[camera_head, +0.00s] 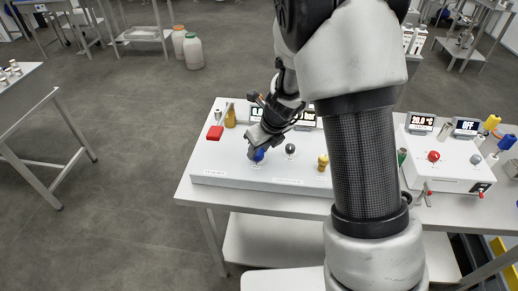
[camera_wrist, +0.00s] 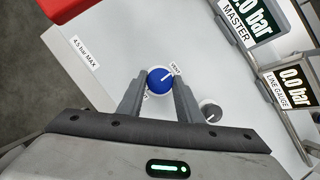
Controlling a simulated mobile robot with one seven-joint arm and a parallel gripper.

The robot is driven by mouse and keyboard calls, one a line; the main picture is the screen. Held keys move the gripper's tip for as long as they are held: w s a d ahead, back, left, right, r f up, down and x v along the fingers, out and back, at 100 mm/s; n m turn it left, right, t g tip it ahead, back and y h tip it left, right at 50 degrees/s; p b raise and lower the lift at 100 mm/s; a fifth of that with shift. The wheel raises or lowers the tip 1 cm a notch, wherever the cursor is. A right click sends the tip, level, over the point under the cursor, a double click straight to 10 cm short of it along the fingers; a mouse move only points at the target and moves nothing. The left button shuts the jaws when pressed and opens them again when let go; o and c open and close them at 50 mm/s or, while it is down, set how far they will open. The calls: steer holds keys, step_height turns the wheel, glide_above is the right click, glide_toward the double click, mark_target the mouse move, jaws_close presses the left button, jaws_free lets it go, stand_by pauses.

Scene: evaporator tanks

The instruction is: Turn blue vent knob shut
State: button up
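The blue vent knob (camera_wrist: 160,80) sits on the white panel and carries a white pointer line. In the wrist view my gripper (camera_wrist: 160,92) has its two fingers on either side of the knob. The left finger is close to the knob's edge; whether either finger touches it I cannot tell. Small labels beside the knob are partly hidden by the fingers. In the head view the blue knob (camera_head: 258,155) shows just below my gripper (camera_head: 262,146), which points down at it.
A grey-black knob (camera_wrist: 211,111) stands right of the blue one, and also shows in the head view (camera_head: 290,149). A red handle (camera_head: 215,132) and brass fittings (camera_head: 323,162) stand on the panel. MASTER (camera_wrist: 247,18) and LINE GAUGE (camera_wrist: 292,86) displays stand behind.

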steer(key=c, duration=0.4)
steer(key=shift+c, duration=0.2)
